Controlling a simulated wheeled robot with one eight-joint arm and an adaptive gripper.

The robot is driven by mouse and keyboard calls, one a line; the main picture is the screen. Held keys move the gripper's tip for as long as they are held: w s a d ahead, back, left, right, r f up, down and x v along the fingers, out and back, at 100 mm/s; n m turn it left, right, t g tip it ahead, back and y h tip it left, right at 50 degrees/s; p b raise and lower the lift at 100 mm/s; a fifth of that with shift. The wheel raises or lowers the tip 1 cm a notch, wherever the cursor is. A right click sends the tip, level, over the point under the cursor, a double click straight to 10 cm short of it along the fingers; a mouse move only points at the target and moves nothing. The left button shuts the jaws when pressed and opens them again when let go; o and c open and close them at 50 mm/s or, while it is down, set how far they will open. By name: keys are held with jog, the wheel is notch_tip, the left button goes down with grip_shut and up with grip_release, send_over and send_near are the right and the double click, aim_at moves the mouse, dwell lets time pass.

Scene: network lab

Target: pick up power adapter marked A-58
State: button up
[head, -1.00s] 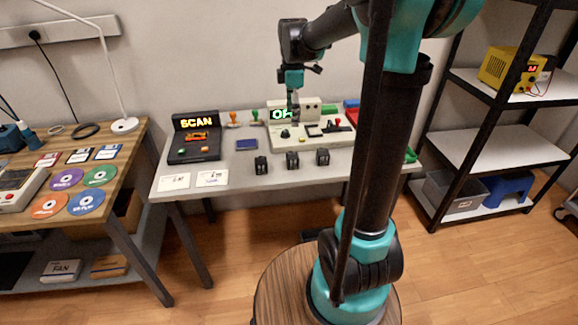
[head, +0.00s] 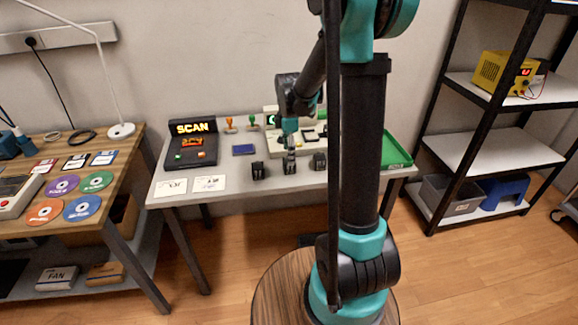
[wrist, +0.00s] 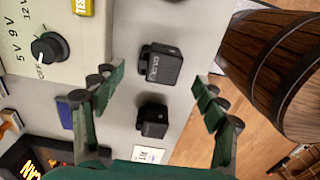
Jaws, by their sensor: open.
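Three small black power adapters stand in a row near the front of the grey table: a left one (head: 258,171), a middle one (head: 290,167) and a right one (head: 319,161). My gripper (head: 290,153) is open, pointing down over the middle adapter. In the wrist view, my open fingers (wrist: 158,84) lie either side of a black adapter (wrist: 160,65), apart from it. Its pale marking is too small and tilted to read surely. Another black adapter (wrist: 152,121) shows nearer my palm, its marking unreadable. I cannot tell which adapter is A-58.
A tester with a voltage knob (wrist: 48,47) stands behind the adapters. The SCAN device (head: 190,145), a blue flat item (head: 243,150) and white cards (head: 209,183) lie to the left. A green tray (head: 397,153) is at the right. A wooden barrel-like thing (wrist: 272,65) shows beyond the table edge.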

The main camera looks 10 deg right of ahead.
jog(key=shift+w+f, duration=0.1)
jog(key=shift+f, duration=1.8)
jog(key=shift+c, duration=0.6)
jog(key=c, duration=1.2)
